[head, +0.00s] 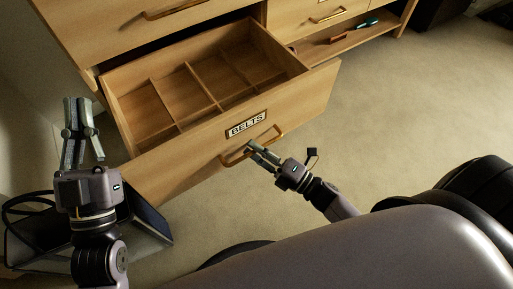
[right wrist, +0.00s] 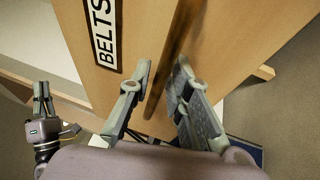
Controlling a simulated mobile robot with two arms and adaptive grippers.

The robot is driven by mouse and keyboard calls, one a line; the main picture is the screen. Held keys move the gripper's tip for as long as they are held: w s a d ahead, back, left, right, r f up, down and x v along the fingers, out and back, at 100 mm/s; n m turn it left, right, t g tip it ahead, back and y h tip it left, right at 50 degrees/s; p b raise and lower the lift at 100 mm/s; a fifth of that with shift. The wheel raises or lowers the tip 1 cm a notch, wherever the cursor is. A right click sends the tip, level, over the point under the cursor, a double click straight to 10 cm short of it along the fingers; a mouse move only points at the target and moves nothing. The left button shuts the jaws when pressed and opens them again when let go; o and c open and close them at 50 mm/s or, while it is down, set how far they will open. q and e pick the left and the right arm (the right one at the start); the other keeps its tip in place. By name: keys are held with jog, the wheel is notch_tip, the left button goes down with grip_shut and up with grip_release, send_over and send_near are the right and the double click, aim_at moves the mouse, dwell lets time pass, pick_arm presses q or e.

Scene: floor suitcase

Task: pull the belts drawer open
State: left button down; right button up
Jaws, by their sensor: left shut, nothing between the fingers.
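The belts drawer (head: 170,172) is a wooden drawer pulled well out of the dresser, with a "BELTS" label (head: 246,124) on its front. Its empty inside is split by thin dividers. Its brass bar handle (head: 271,138) sits below the label. My right gripper (head: 257,151) is at the handle. In the right wrist view, the handle (right wrist: 179,50) runs between its fingers (right wrist: 164,66), which stand apart with a visible gap. Contact with the bar is unclear. My left gripper (head: 77,103) is shut and empty, left of the drawer, apart from it.
Closed drawers with brass handles (head: 326,17) are above and beside. A low shelf (head: 345,40) at the right holds small red and teal items. A dark open bin or bag (head: 150,222) is on the floor at lower left. Carpet (head: 400,110) to the right is clear.

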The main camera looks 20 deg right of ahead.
jog(key=v, duration=1.2)
dwell(0.4)
